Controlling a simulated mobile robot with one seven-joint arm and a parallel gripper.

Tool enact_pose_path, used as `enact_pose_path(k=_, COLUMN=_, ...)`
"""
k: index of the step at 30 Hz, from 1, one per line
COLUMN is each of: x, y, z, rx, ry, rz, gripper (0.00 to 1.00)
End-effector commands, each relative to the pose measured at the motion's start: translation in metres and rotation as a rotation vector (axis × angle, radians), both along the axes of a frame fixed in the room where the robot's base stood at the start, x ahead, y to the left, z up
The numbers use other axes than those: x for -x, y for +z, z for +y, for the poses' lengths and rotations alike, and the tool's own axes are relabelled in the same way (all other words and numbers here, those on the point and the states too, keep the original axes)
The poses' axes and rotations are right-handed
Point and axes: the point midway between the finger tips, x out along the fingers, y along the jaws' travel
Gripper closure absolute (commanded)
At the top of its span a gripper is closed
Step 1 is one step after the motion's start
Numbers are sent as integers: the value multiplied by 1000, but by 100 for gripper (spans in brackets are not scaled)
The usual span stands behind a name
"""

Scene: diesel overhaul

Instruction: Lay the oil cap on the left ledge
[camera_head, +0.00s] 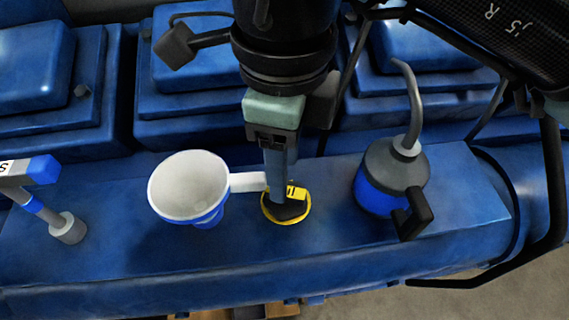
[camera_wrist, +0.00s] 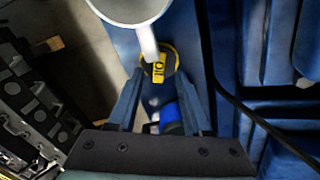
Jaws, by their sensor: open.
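The oil cap (camera_head: 287,209) is a round disc with a yellow rim and a black grip bar with a yellow label. It appears to lie flat on the blue ledge (camera_head: 110,245), between a funnel and an oil can. My gripper (camera_head: 280,200) points down over the cap, and a finger hides part of it. In the wrist view the cap (camera_wrist: 158,65) shows between the tips of my open gripper (camera_wrist: 160,76), one finger on each side. I cannot tell whether the fingers touch it.
A white and blue funnel (camera_head: 190,185) stands close left, its white handle reaching beside the cap. A blue and grey oil can (camera_head: 392,180) stands close right. A blue and grey tool (camera_head: 40,190) is at far left. Raised blue covers (camera_head: 200,95) stand behind.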

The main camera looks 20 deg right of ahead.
Motion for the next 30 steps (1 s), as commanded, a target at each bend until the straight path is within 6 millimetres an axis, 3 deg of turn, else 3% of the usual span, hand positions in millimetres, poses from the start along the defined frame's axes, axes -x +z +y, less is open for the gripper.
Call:
enact_pose_path(k=1, x=0, y=20, z=0, rx=2, ry=0, rz=-1, gripper=50)
enact_pose_path(k=3, x=-1, y=36, z=0, rx=1, ry=-1, rz=-2, gripper=50)
enact_pose_path(k=12, x=0, y=82, z=0, rx=0, ry=0, rz=0, gripper=50)
enact_pose_path(k=30, x=0, y=88, z=0, rx=-1, ry=0, rz=1, gripper=50)
